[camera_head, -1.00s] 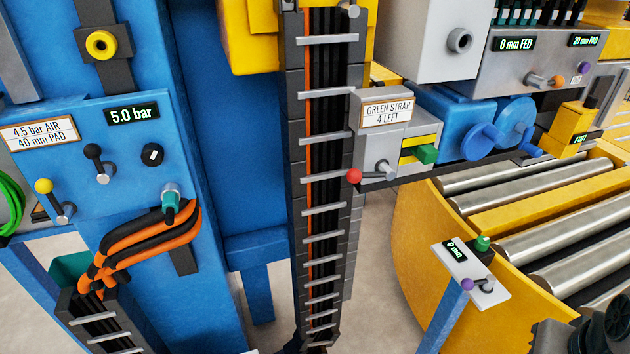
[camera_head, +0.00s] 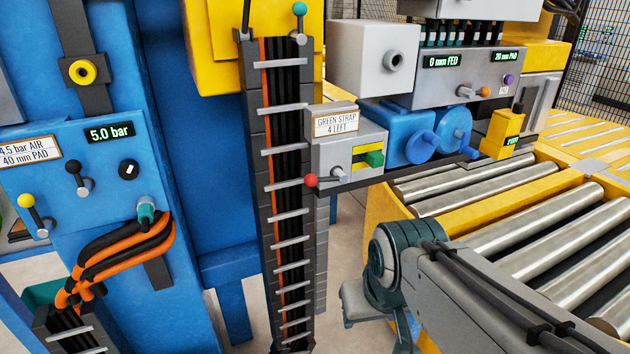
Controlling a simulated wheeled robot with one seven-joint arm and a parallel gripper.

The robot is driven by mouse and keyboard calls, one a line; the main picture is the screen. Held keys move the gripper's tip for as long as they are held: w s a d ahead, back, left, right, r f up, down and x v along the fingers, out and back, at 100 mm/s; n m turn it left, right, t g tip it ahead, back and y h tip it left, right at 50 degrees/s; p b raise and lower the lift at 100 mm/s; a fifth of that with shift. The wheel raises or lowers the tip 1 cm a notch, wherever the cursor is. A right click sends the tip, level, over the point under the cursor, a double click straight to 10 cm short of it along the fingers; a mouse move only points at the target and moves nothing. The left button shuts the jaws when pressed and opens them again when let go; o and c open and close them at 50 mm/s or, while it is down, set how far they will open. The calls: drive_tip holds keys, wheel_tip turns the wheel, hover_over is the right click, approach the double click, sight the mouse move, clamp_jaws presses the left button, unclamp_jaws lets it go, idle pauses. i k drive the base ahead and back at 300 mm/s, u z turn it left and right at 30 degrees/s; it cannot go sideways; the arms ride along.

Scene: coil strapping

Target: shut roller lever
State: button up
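No lever in view is labelled as the roller lever, so I cannot tell which one it is. Near the rollers, a small lever with an orange knob (camera_head: 482,91) and one with a purple knob (camera_head: 508,80) are on the grey panel. A red-knobbed lever (camera_head: 311,181) is on the grey strap box (camera_head: 345,148). My grey arm with its dark green joint reaches in from the lower right. It covers most of the spot where a small stand with a purple-knobbed lever showed earlier. My gripper's fingertips do not show.
Steel rollers (camera_head: 530,215) in a yellow frame (camera_head: 478,226) fill the right. Blue cranks (camera_head: 455,130) sit above them. A dark cable chain (camera_head: 285,200) stands upright in the middle. A blue panel (camera_head: 100,170) at left carries yellow-knobbed (camera_head: 26,201) and black-knobbed (camera_head: 73,167) levers.

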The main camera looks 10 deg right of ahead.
sight(310, 180)
drive_tip(key=k, duration=1.15)
drive_tip(key=z, duration=0.45)
drive_tip(key=i, duration=1.45)
drive_tip(key=u, duration=0.95)
